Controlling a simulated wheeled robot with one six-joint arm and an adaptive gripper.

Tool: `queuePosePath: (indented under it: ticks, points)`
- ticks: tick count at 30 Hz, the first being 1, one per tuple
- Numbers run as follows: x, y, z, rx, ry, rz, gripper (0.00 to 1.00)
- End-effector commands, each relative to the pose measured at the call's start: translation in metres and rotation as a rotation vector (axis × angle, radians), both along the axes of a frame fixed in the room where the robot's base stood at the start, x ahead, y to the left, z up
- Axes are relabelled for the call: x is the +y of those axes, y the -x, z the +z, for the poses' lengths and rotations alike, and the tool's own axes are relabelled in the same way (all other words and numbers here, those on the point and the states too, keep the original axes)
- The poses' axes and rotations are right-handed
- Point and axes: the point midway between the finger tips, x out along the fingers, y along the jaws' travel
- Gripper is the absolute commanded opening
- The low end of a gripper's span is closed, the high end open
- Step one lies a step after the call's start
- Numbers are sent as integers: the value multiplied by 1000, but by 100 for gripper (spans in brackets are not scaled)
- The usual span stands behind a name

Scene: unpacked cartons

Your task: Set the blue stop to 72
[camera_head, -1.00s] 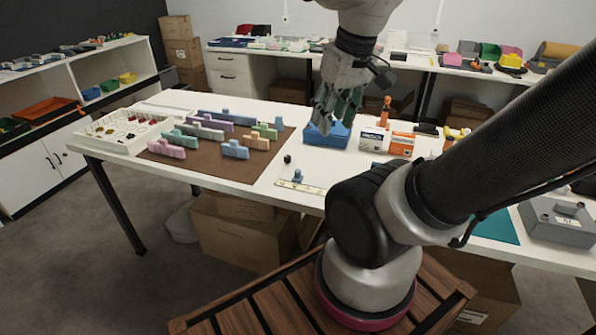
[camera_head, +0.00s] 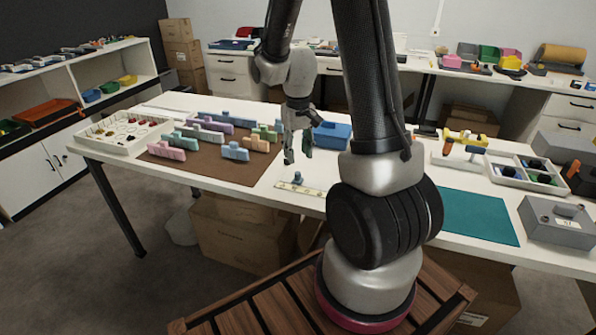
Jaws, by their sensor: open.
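The blue stop (camera_head: 298,178) is a small block with a raised knob. It sits on a pale scale strip (camera_head: 313,192) near the front edge of the white table. The strip's numbers are too small to read, so I cannot tell the stop's setting. My gripper (camera_head: 298,158) points down, open and empty, just above and behind the stop in the picture. It appears apart from the stop. My arm hides part of the table to the right of the strip.
A brown mat (camera_head: 205,172) with several pastel blocks lies to the left, beside a white tray (camera_head: 95,139). A blue bin (camera_head: 332,136) stands behind my gripper. A teal mat (camera_head: 470,215), a grey box (camera_head: 558,223) and a divided tray (camera_head: 497,177) are on the right.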

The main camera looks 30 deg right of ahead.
Motion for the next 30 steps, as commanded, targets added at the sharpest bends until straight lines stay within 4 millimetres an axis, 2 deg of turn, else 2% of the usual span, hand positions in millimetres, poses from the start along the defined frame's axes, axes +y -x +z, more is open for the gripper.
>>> queuePosePath:
  ticks: [12,16,24,25,30]
  points:
    - [0,1,-63,2,0,0,40]
    - [0,1,-73,0,0,0,40]
    - [0,0,-75,-2,0,0,40]
    - [0,0,-75,-2,0,0,39]
    - [0,0,-75,-2,0,0,8]
